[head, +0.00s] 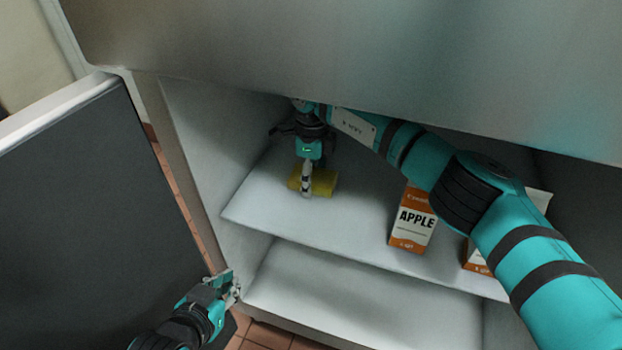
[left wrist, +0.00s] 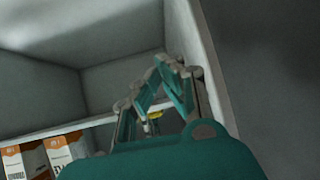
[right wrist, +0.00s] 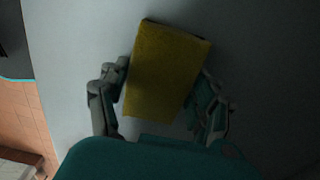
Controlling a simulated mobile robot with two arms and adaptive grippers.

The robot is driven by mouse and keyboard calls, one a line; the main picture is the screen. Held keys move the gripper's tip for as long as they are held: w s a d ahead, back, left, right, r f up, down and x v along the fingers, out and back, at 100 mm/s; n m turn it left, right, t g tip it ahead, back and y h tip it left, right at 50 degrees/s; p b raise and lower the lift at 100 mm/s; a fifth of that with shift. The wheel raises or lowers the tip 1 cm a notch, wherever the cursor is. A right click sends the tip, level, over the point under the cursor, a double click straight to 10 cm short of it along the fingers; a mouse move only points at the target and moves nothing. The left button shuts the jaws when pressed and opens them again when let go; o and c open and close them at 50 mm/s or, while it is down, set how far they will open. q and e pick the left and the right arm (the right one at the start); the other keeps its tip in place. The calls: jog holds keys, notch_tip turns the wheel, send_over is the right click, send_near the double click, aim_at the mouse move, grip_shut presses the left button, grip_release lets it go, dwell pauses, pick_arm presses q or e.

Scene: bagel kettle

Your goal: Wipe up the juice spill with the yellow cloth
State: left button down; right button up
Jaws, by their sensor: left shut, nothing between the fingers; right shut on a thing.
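The yellow cloth (head: 323,182) is a folded, block-like pad at the left part of the upper shelf inside the open cabinet. My right gripper (head: 307,192) reaches down from above and is shut on it. In the right wrist view, the cloth (right wrist: 166,70) sits between the two fingers, over the pale shelf surface. My left gripper (head: 236,289) is shut and empty, low by the cabinet's left front edge, near the open door. Its closed fingers also show in the left wrist view (left wrist: 163,72). I see no juice spill; the cloth and right gripper hide part of the shelf.
An orange-and-white apple carton (head: 412,222) stands on the shelf (head: 345,220) to the right of the cloth. Another carton (head: 475,258) is partly hidden behind my right arm. The dark door (head: 80,200) stands open at left. The lower shelf (head: 350,295) looks empty.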

pick_arm(q)
jog(key=shift+r, duration=0.1)
pick_arm(e)
jog(key=shift+r, duration=0.1)
jog(key=shift+r+p, duration=0.5)
jog(key=shift+r, duration=0.05)
jog(key=shift+r+p, duration=0.4)
jog(key=shift+r, duration=0.2)
jog(key=shift+r+p, duration=0.5)
jog(key=shift+r, duration=0.6)
pick_arm(q)
jog(key=s+a+f+g+y, duration=0.1)
jog(key=s+a+f+g, duration=0.1)
jog(key=s, duration=0.4)
jog(key=s+a+f+g+p, duration=0.1)
jog(key=s+a+f+g, duration=0.1)
jog(key=s+g, duration=0.3)
jog(key=shift+s+y, duration=0.35)
jog(key=shift+y, duration=0.05)
pick_arm(e)
jog(key=shift+r, duration=0.7)
pick_arm(q)
jog(key=shift+f, duration=0.1)
